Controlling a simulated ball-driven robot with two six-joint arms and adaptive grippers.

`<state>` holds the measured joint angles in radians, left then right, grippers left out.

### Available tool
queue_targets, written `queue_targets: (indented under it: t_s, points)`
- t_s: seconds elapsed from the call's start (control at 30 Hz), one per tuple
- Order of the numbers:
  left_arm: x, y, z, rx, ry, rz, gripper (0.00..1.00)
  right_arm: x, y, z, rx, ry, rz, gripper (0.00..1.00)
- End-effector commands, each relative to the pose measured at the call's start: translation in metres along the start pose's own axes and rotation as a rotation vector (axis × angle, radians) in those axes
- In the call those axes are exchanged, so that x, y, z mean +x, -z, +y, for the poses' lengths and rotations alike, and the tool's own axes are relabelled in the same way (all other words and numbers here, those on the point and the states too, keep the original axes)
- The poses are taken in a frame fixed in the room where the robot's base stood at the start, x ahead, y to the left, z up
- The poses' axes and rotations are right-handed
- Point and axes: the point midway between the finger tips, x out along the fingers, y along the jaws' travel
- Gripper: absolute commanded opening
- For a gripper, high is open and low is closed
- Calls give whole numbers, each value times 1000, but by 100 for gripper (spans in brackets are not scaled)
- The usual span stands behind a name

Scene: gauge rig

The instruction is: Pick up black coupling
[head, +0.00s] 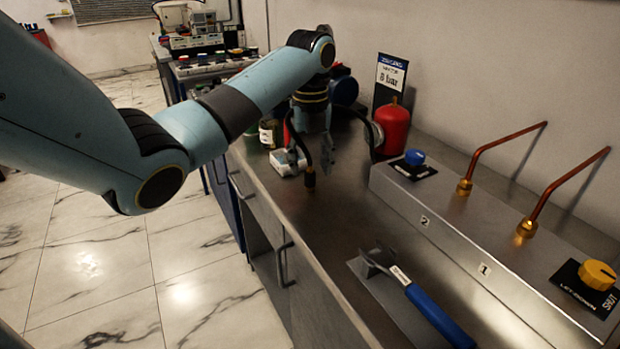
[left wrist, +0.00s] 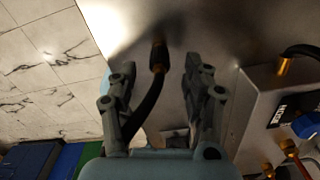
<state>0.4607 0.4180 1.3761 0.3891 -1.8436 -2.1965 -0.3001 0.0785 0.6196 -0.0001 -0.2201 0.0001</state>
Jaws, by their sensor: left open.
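The black coupling (head: 310,178) is a dark, narrow fitting with a brass-coloured band at the end of a black hose (head: 299,142). In the head view it points down close over the steel bench; I cannot tell whether it touches. My left gripper (head: 316,165) is open and points down around the hose end. In the left wrist view the coupling (left wrist: 157,57) shows between and just beyond the fingertips of the left gripper (left wrist: 158,70), with no clear grip on it. The right gripper is out of view.
A steel rig box (head: 485,255) with two copper pipes, a blue knob (head: 414,157) and a yellow knob (head: 598,274) runs along the right. A blue-handled tool (head: 437,315) lies in front. A red cylinder (head: 392,129) and a sign (head: 391,72) stand behind.

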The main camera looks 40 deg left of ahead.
Motion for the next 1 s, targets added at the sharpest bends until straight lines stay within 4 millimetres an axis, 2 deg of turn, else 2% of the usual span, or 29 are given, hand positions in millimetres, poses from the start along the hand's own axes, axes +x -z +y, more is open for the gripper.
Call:
queue_targets:
  t_s: [0.1, 0.2, 0.43, 0.8, 1.0]
  points:
    - [18, -1, 1, 0, -1, 1, 49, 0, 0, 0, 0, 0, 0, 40]
    - [27, -1, 1, 0, 0, 0, 49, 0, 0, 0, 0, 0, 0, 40]
    - [28, -1, 1, 0, 1, -1, 49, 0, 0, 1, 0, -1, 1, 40]
    - [28, -1, 1, 0, 1, -1, 2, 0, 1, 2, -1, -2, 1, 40]
    - [28, -1, 1, 0, 1, -1, 0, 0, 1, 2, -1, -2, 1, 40]
